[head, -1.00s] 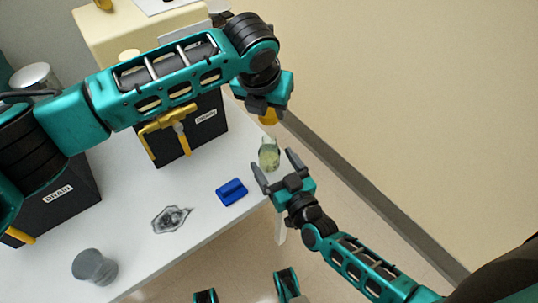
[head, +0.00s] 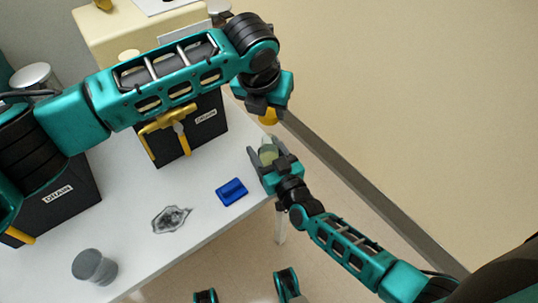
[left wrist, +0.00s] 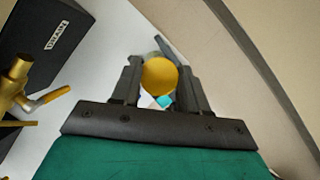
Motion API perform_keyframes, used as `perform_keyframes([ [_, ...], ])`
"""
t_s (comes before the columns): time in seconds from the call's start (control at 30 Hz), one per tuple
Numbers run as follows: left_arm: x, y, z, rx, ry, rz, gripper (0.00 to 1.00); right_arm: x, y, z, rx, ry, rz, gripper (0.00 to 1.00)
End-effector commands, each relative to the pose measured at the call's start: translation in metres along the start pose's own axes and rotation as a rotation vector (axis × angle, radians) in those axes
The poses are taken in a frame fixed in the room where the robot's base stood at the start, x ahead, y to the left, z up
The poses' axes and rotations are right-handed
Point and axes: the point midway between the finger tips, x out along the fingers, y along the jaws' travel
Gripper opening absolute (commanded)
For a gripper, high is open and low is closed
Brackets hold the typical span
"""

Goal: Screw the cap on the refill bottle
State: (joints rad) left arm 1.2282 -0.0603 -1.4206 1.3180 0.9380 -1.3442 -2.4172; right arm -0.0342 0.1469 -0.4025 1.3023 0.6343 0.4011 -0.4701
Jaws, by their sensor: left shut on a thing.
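My left gripper (head: 266,107) is shut on the yellow cap (head: 270,117) and points down past the table's right end. In the left wrist view the round cap (left wrist: 159,76) sits between the dark fingers. The pale green, see-through refill bottle (head: 267,153) stands below the cap in the head view, apart from it. My right gripper (head: 267,152) has one finger on each side of the bottle. I cannot tell whether both fingers touch it. The bottle's lower part is hidden behind the right gripper.
Black boxes with yellow handles (head: 205,127) (head: 55,209) stand behind. Floor lies open to the right.

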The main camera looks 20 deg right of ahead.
Motion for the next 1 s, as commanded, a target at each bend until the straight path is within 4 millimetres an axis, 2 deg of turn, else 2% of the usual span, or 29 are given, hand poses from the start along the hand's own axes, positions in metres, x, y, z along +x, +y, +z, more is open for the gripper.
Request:
perform_keyframes([
  [0.07, 0.0, 0.0, 0.0, 0.0, 0.0, 0.0, 0.12, 0.0, 0.0, 0.0, 0.0, 0.0, 0.0, 0.55],
  [0.53, 0.0, 0.0, 0.0, 0.0, 0.0, 0.0, 0.12, 0.0, 0.0, 0.0, -0.001, 0.0, 0.0, 0.1],
  [0.73, 0.008, 0.0, -0.004, -0.001, 0.002, -0.001, 0.12, 0.0, 0.0, 0.0, -0.001, 0.0, 0.0, 0.08],
  [1.0, 0.043, 0.0, -0.019, 0.0, 0.0, 0.0, 0.12, 0.0, 0.0, 0.0, -0.001, 0.0, 0.0, 0.08],
])
